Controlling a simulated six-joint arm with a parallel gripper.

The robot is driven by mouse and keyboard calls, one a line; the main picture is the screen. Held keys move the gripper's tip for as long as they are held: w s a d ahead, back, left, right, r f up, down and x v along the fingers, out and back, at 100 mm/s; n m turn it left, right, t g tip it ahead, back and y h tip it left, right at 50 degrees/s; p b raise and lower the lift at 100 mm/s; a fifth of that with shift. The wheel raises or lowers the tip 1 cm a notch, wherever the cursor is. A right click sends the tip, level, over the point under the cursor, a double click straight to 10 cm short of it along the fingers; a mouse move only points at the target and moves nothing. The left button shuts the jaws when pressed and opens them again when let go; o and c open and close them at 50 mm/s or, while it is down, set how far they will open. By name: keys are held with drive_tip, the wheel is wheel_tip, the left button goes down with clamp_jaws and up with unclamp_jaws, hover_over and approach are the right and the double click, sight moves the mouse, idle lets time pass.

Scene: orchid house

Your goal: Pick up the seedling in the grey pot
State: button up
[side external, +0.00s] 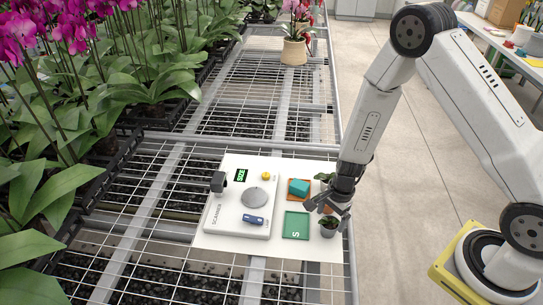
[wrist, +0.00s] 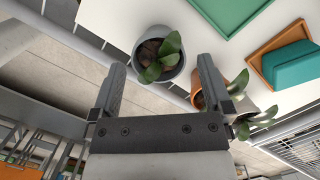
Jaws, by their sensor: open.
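The grey pot (side external: 328,231) stands at the right edge of the white board, with a small green seedling (side external: 329,219) in it. In the wrist view the grey pot (wrist: 141,57) and its leaves lie ahead of and partly between the fingertips. My gripper (side external: 328,204) is open and empty, pointing down just above the pot. In the wrist view my gripper (wrist: 161,70) shows a wide gap between its fingers. I cannot tell whether a finger touches the pot.
A terracotta pot (wrist: 235,84) with a seedling is close beside my right finger in the wrist view; another leafy plant is near it. A green tray (side external: 296,226), an orange tray (side external: 306,196) holding a teal block (side external: 299,187), and a scanner (side external: 235,221) are on the white board (side external: 280,251).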

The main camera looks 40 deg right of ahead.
sight(329, 225)
drive_tip(key=shift+a+f, duration=0.15)
drive_tip(key=shift+f, duration=1)
drive_tip(key=shift+a+f, duration=0.1)
drive_tip(key=shift+f, duration=1)
drive_tip(key=c, duration=1.2)
drive_tip(key=shift+o, duration=0.2)
drive_tip(key=shift+r, duration=0.25)
drive_tip(key=shift+r, duration=4.8)
